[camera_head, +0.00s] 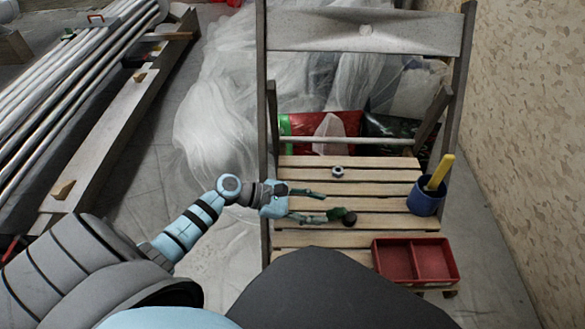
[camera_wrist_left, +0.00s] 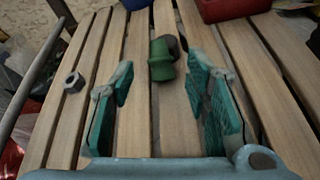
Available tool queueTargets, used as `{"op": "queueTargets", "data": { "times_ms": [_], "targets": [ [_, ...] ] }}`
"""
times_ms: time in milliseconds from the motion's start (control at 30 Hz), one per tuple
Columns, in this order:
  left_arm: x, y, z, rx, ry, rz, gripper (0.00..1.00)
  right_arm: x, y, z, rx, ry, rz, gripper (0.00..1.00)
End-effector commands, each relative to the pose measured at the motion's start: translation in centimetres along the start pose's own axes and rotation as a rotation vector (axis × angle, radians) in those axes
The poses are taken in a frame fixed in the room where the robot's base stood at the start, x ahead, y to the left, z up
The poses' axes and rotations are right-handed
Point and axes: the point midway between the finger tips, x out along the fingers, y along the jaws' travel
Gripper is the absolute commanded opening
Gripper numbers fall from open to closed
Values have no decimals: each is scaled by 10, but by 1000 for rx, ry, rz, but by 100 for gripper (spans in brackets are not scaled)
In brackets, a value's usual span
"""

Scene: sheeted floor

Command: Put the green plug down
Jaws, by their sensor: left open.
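The green plug (camera_head: 336,215) lies on the wooden slats of the folding chair (camera_head: 345,205); its dark round end (camera_head: 350,218) points right, away from my arm. In the left wrist view the green plug (camera_wrist_left: 161,62) shows between and just beyond the fingertips, with bare slat around it. My left gripper (camera_head: 323,205) is low over the slats, its green-padded fingers spread on either side; the same gripper (camera_wrist_left: 160,80) looks empty in the wrist view. Whether a finger touches the plug cannot be told. My right gripper is not in view.
A metal nut (camera_head: 338,172) lies on the slats behind the plug. A blue cup (camera_head: 423,203) with a yellow stick (camera_head: 440,172) stands at right. A red two-part tray (camera_head: 415,279) sits at front right. The chair's backrest (camera_head: 365,32) rises behind.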

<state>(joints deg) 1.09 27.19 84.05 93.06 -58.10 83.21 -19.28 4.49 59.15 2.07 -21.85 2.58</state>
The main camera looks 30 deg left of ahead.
Motion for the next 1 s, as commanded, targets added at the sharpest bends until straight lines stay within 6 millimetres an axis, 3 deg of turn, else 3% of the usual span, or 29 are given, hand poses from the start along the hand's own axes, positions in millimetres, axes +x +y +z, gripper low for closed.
{"op": "queueTargets", "data": {
  "times_ms": [33, 200, 333, 1000],
  "targets": [
    [-18, 1, 4, 1, 7, -3, 43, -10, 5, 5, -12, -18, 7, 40],
    [-67, 1, 4, 0, 6, -2, 43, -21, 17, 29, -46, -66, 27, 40],
    [-88, 1, 2, 0, 3, -1, 43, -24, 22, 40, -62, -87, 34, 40],
    [-92, 0, 1, 1, 0, 0, 43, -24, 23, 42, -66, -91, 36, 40]
  ]
}}
